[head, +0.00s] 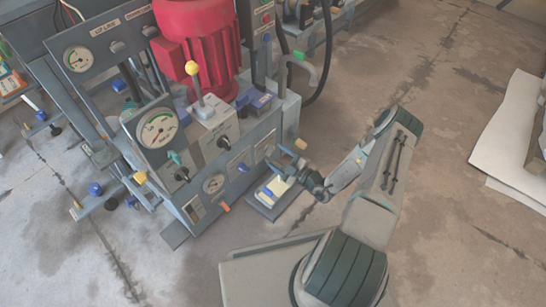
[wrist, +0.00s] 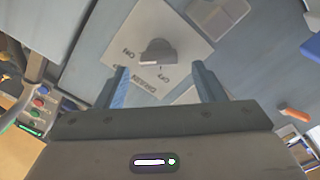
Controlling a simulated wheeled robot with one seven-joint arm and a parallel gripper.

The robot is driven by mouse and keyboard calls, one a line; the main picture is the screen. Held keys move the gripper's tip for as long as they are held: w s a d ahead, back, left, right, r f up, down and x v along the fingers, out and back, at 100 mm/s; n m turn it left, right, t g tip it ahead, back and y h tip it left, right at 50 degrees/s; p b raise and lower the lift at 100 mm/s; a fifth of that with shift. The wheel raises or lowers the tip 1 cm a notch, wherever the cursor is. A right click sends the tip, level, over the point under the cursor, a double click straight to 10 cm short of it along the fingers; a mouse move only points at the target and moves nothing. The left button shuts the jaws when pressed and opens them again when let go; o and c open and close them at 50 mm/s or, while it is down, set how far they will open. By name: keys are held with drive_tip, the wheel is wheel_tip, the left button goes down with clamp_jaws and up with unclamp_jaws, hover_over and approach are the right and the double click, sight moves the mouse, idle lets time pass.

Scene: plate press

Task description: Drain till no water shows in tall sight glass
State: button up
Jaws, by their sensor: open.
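A dark grey knob (wrist: 158,52) sits on a light plate (wrist: 183,22) whose lettering, seen at an angle, seems to read DRAIN, ON and OFF. Its exact setting is hard to tell. My gripper (wrist: 162,72) is open and empty, its two fingers apart with the knob beyond and between their tips, and no contact is seen. In the head view my gripper (head: 284,170) is at the right front of the grey press machine (head: 165,205), small and partly hidden by my wrist. I cannot make out the tall sight glass or a water level for sure.
The machine carries a round gauge (head: 158,128), a yellow-topped lever (head: 195,85) and a red motor (head: 200,40). An orange handle (wrist: 293,113) shows at right in the wrist view. The floor at right is clear up to a white sheet (head: 505,140).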

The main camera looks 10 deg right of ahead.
sight(269, 150)
drive_tip(key=shift+b+x, duration=0.3)
drive_tip(key=shift+x, duration=1.15)
drive_tip(key=c, duration=1)
